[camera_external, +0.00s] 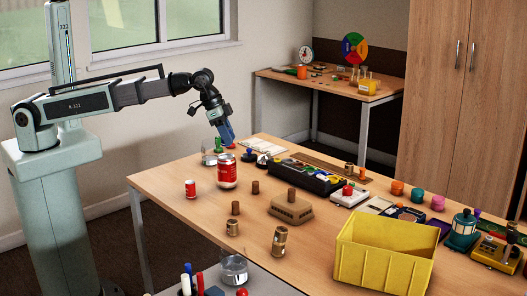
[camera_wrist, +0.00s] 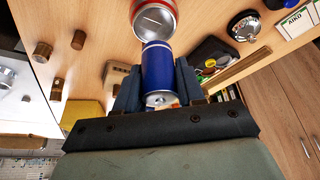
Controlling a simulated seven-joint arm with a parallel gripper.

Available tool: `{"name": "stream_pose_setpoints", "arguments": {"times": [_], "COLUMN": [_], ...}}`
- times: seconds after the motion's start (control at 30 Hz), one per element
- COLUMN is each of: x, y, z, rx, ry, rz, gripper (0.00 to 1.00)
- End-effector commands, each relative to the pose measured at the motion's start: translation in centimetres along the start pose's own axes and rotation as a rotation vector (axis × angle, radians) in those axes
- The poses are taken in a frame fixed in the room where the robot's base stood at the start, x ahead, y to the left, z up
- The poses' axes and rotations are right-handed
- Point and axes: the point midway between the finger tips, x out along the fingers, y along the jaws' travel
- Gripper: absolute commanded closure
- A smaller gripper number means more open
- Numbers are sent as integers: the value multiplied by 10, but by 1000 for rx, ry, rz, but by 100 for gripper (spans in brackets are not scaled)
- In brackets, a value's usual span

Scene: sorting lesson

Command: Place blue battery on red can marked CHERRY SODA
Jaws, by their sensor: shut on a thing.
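The blue battery (camera_wrist: 158,62), a blue cylinder with a silver end, is between the two fingers of my gripper (camera_wrist: 157,80) in the wrist view. My gripper (camera_external: 224,124) is shut on it and holds it tilted above the table's far left part; the battery (camera_external: 227,134) shows at its tip. The large red can (camera_external: 227,173) stands upright on the table below the gripper, its lettering too small to read. Its silver top (camera_wrist: 155,19) shows just beyond the battery in the wrist view, overlapped in picture but contact unclear.
A glass beaker (camera_external: 208,157) stands behind the large can. A black tray of coloured items (camera_external: 305,175) lies to its right. Small brown cylinders (camera_external: 255,187) stand nearby. A yellow bin (camera_external: 380,256) is at the front right. Bare tabletop lies around the small can.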

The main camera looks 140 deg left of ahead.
Motion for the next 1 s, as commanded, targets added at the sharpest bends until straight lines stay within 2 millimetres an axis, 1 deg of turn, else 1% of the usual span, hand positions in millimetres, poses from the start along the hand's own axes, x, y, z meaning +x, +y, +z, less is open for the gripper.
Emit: {"name": "stream_pose_setpoints", "arguments": {"times": [0.37, 0.8, 0.83, 1.0], "x": [32, 36, 36, 36], "y": [0, 0, 0, 0], "z": [14, 15, 15, 15], "rx": [0, 0, 0, 0], "ry": [-1, 0, 0, 0], "rz": [0, 0, 0, 0], "gripper": [96, 96, 59, 43]}}
